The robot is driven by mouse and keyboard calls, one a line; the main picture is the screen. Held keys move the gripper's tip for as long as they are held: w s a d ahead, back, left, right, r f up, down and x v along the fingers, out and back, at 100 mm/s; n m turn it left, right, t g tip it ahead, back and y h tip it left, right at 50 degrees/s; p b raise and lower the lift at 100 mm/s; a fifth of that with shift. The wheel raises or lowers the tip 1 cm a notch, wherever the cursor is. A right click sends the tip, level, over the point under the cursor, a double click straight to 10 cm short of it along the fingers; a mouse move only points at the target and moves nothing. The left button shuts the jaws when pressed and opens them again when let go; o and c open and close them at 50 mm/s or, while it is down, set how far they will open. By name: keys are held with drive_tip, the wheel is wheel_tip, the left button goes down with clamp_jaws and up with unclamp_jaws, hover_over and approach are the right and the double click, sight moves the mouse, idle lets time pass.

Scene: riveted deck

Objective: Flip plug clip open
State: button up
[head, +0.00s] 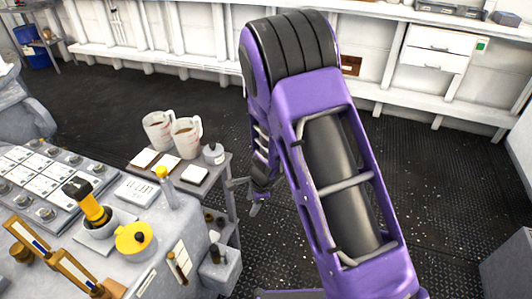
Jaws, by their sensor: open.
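A yellow-and-black plug (95,209) stands tilted in a round pale socket (100,226) on the grey console. I cannot make out for certain which part is its clip. Two upright gold-edged pieces, a left one (27,238) and a right one (76,272), stand at the console's near left. My gripper (245,197) is open and empty. It hangs to the right of the small side table, clear of the plug and console. My purple arm hides part of the floor behind it.
The grey console (150,240) carries a button panel (35,172) and a yellow round knob (134,239). Dark floor (450,180) is open at right.

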drive_tip(key=w+d+r+n+t+h, duration=0.2)
drive_tip(key=w+r, duration=0.6)
drive_tip(key=r, duration=0.4)
drive_tip(key=d+n+t, duration=0.1)
drive_tip(key=d+n, duration=0.1)
drive_tip(key=n, duration=0.1)
drive_tip(key=shift+d+t, duration=0.15)
drive_tip(key=shift+t, duration=0.25)
